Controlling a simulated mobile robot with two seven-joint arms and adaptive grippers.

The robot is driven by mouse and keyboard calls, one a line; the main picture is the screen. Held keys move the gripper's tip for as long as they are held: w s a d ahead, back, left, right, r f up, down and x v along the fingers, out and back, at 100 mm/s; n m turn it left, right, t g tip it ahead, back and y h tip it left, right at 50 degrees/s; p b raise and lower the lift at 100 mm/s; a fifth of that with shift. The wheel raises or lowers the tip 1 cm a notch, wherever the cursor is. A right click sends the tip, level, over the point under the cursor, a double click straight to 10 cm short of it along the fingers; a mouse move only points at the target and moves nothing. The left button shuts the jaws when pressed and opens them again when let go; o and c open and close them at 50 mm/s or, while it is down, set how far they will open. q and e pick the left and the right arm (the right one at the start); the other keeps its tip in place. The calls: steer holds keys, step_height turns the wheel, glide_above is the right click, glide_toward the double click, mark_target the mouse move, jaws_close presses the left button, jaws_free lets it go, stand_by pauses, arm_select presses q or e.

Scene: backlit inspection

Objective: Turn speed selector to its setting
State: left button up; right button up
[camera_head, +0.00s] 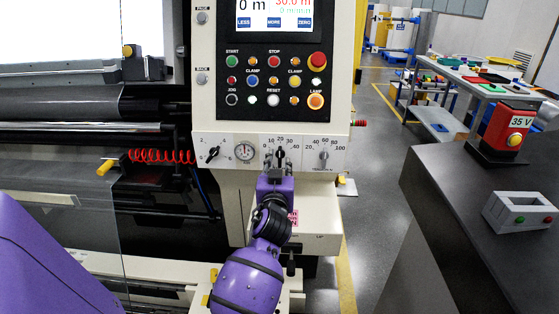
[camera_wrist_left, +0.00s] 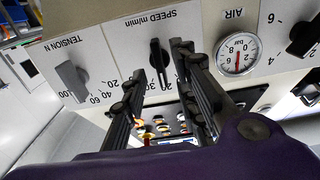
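The speed selector (camera_head: 280,154) is a black knob on the cream panel strip, under a scale from 0 to 40. It stands close to upright, roughly toward 20; its exact setting is hard to read. My left gripper (camera_head: 277,168) is just in front of and below it, partly covering its lower part. In the left wrist view, the speed selector (camera_wrist_left: 158,62) shows between the two spread fingers of the left gripper (camera_wrist_left: 157,75). The fingers are open, with a gap on the knob's left side; contact cannot be told. My right gripper is not in view.
A grey tension knob (camera_head: 324,154) is to the right of the selector. An air gauge (camera_head: 244,151) and another black knob (camera_head: 212,154) are to its left. Push buttons (camera_head: 274,80) and a screen are above. A dark bench (camera_head: 440,190) stands at the right.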

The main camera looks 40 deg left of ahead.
arm_select(q)
steer(key=v, duration=0.8)
steer(key=shift+s, duration=0.25)
steer(key=shift+d, duration=0.2)
steer(key=s+d+f+m+h+p, duration=0.1)
steer(key=d+f+m+h+p, duration=0.1)
steer(key=d+f+m+h, duration=0.4)
steer(key=s+d+f+g+h+p, duration=0.2)
steer(key=s+d+f, duration=0.5)
steer(key=s+f, duration=0.35)
steer(key=s+d+f+g+p, duration=0.1)
steer(key=s+f, duration=0.4)
steer(key=s, duration=0.8)
steer(key=s+d+f+g+h+p, duration=0.1)
steer(key=s+f, duration=0.5)
steer(key=s, duration=0.7)
steer(key=d+g+p, duration=0.1)
steer(key=d+g, duration=0.1)
steer(key=shift+s+f+m+g+h, duration=0.2)
steer(key=shift+m+g+h, duration=0.1)
steer(key=shift+g, duration=0.1)
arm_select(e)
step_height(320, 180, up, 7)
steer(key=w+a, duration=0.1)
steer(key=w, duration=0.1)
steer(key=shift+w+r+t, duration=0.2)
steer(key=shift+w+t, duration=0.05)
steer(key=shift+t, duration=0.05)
